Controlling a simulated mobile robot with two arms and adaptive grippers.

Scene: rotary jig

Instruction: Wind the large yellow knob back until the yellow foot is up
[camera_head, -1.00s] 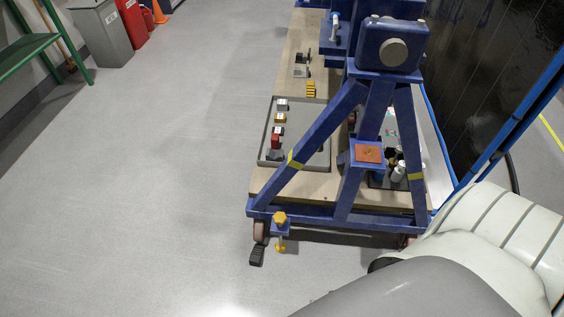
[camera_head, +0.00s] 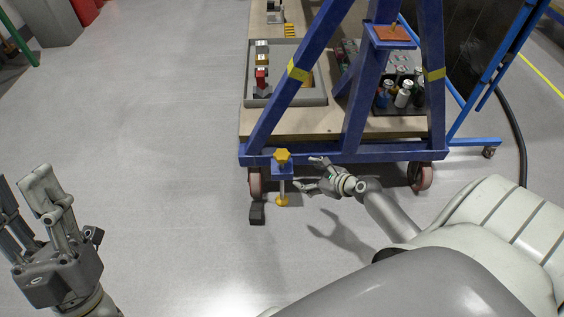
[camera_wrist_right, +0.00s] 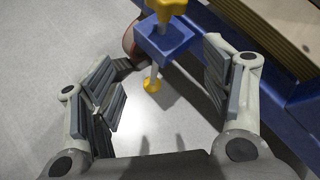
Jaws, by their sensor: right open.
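The large yellow knob (camera_head: 282,156) tops a vertical screw through a blue bracket at the frame's near left corner. The yellow foot (camera_head: 282,201) hangs on the rod below, near the floor; I cannot tell if it touches. My right gripper (camera_head: 309,174) is open and empty, just right of the bracket, its fingers toward it. In the right wrist view the knob (camera_wrist_right: 166,8) is at the top edge, partly cut off, and the foot (camera_wrist_right: 152,85) shows between the open fingers (camera_wrist_right: 165,68). My left gripper (camera_head: 27,180) is open and empty at the lower left.
The blue frame (camera_head: 345,152) stands on castors (camera_head: 255,182), with a dark pedal-like block (camera_head: 257,212) beside the left one. A grey tray (camera_head: 318,98) and a dark crate of bottles and cans (camera_head: 402,108) sit on its wooden deck. The floor to the left is clear.

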